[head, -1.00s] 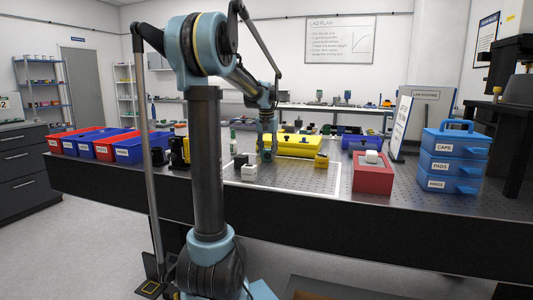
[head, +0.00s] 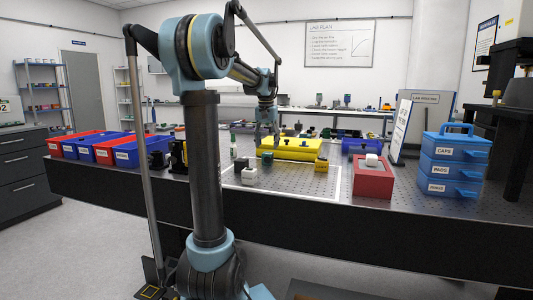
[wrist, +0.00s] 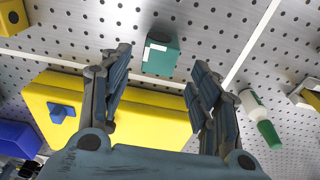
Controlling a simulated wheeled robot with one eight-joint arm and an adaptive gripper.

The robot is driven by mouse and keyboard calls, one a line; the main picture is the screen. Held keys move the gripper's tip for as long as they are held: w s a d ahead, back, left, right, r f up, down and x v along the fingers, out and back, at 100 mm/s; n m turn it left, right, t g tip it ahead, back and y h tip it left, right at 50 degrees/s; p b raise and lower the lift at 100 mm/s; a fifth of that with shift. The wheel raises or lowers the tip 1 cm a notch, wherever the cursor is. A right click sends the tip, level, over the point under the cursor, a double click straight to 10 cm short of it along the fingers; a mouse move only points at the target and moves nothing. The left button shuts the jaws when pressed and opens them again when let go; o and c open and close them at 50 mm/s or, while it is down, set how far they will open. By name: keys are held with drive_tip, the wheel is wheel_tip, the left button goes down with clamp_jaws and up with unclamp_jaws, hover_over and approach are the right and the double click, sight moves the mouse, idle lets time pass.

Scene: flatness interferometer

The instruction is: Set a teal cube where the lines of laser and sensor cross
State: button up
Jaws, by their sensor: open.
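A teal cube (head: 267,158) stands on the perforated table in front of the long yellow box. In the wrist view the teal cube (wrist: 161,56) shows a white patch and a dark mark, and sits clear of both fingers. My gripper (head: 266,140) is open and empty above the table, with the cube below it; the spread fingers (wrist: 150,72) also show in the wrist view. A small yellow block (head: 321,164) with a dark round spot stands to the cube's right. I cannot tell for sure which devices are the laser and the sensor.
The yellow box (head: 291,149) lies close behind the cube. A dark block (head: 241,162) and a white block (head: 249,176) stand front left; a green-capped bottle (head: 234,150) is left. A red box (head: 373,180) and blue drawers (head: 453,165) stand right. White lines mark the table.

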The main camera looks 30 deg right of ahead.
sight(267, 153)
drive_tip(key=r, duration=0.5)
drive_tip(key=shift+s+a+r, duration=0.25)
drive_tip(key=shift+r, duration=0.15)
drive_tip(key=shift+s, duration=0.1)
